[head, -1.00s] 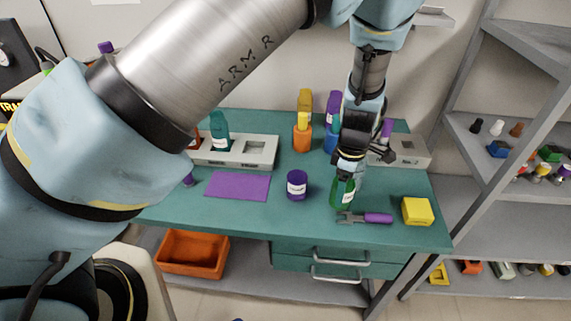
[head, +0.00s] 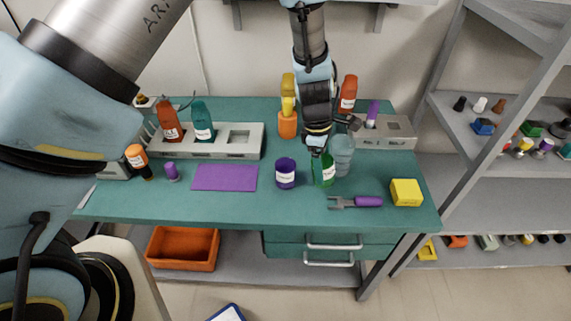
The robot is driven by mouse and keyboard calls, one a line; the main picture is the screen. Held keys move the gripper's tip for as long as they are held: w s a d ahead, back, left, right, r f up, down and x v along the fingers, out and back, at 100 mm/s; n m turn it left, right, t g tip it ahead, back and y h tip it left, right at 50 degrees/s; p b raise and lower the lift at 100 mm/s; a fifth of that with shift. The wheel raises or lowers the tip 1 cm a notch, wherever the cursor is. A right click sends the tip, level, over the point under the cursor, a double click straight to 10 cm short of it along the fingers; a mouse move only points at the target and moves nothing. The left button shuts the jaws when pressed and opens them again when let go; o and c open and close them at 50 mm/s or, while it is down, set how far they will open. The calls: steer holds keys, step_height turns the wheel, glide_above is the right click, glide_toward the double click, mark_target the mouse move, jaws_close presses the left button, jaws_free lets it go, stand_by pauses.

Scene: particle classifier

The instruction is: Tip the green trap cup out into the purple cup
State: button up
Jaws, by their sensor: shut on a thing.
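The green trap cup (head: 324,170) hangs from my gripper (head: 319,150) over the teal worktop, roughly upright with a white label on its side. My gripper is shut on its upper part, and the fingers hide the rim. The purple cup (head: 285,175) stands upright on the worktop just left of the green cup, with a small gap between them in the head view. Its dark open top shows. What is inside either cup cannot be seen.
A pale translucent vessel (head: 343,155) stands close behind the green cup on the right. A purple-handled fork tool (head: 366,201) and a yellow block (head: 406,192) lie front right. A purple mat (head: 225,178) lies left. Grey racks (head: 240,152) with bottles stand behind.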

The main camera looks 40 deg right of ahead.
steer(key=shift+w+a+r+g+h, duration=0.3)
steer(key=shift+w+a+g+h, duration=0.2)
steer(key=shift+w+g, duration=0.15)
steer(key=shift+w+a+r+g+h, duration=0.25)
steer(key=shift+w+a+g+h, duration=0.15)
steer(key=shift+w+g+h, duration=0.25)
steer(key=g+h+b, duration=0.1)
steer(key=b, duration=0.1)
steer(key=w+a+r+g+h+b, duration=0.1)
steer(key=g+b, duration=0.1)
steer(key=shift+w+a+r, duration=0.1)
steer(key=shift+w, duration=0.15)
steer(key=shift+w+a+r+g+h+b, duration=0.2)
steer(key=shift+r+g+h+b, duration=0.15)
steer(key=shift+g+h+b, duration=0.65)
steer(key=shift+w+a+r+g+h+b, duration=0.15)
steer(key=shift+r+g+h+b, duration=0.25)
steer(key=shift+g+b, duration=1.05)
stand_by(0.3)
steer(key=shift+w+a+r+g+h+b, duration=0.2)
steer(key=shift+w+g+h+b, duration=0.25)
steer(key=shift+h+b, duration=0.2)
stand_by(0.6)
steer(key=shift+w+a+r+g+h+b, duration=0.1)
steer(key=shift+w+g+h+b, duration=0.05)
steer(key=shift+g+h+b, duration=0.3)
steer(key=shift+w+a+r+g+h+b, duration=0.15)
steer(key=shift+g+h+b, duration=0.15)
steer(key=shift+g, duration=0.25)
stand_by(1.0)
